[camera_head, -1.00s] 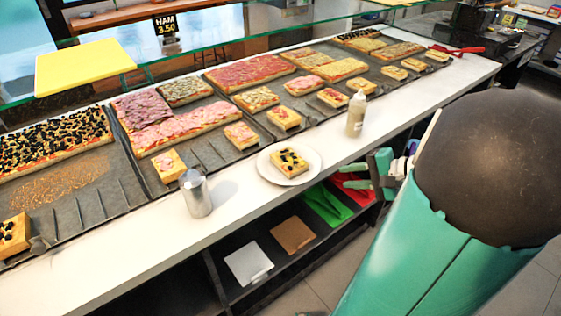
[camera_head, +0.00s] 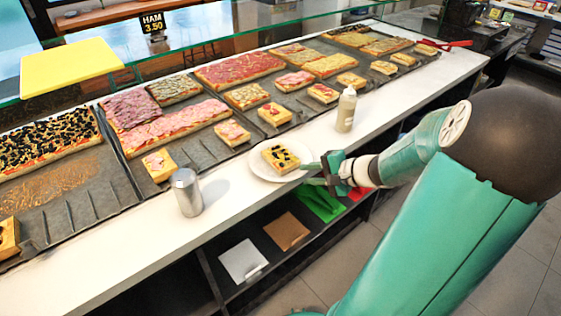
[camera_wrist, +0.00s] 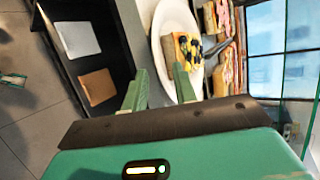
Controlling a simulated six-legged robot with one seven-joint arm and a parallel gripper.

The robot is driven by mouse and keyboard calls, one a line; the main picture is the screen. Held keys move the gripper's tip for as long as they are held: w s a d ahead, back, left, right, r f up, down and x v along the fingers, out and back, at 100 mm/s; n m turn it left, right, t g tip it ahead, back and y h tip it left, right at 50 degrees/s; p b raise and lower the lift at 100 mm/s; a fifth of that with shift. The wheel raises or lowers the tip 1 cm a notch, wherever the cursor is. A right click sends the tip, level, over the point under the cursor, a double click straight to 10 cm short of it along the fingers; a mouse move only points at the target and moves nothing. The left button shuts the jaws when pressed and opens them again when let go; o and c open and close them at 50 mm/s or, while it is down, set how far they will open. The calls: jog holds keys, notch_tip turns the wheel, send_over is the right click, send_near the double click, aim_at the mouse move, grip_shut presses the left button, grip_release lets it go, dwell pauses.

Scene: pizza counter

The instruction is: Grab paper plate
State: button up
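The white paper plate (camera_head: 256,162) lies on the counter with a square pizza slice with dark toppings (camera_head: 280,157) on it. My gripper (camera_head: 312,174) is at the plate's right edge, with its green fingers pointing towards it. In the wrist view the fingers (camera_wrist: 160,87) are apart with nothing clearly held between them. One finger overlaps the plate (camera_wrist: 161,52) and slice (camera_wrist: 182,50) in that view, while the other shows outside the plate's rim. I cannot tell whether either finger touches the plate.
A metal shaker (camera_head: 187,193) stands left of the plate, and a squeeze bottle (camera_head: 346,110) stands behind and right. Trays of pizza (camera_head: 185,125) line the counter (camera_head: 115,252) behind. Below, a shelf holds white (camera_head: 243,260), brown (camera_head: 286,231) and green (camera_head: 319,203) items.

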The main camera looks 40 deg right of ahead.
jog(key=shift+x, duration=1.05)
jog(key=shift+c, duration=0.2)
grip_shut()
jog(key=shift+r, duration=0.1)
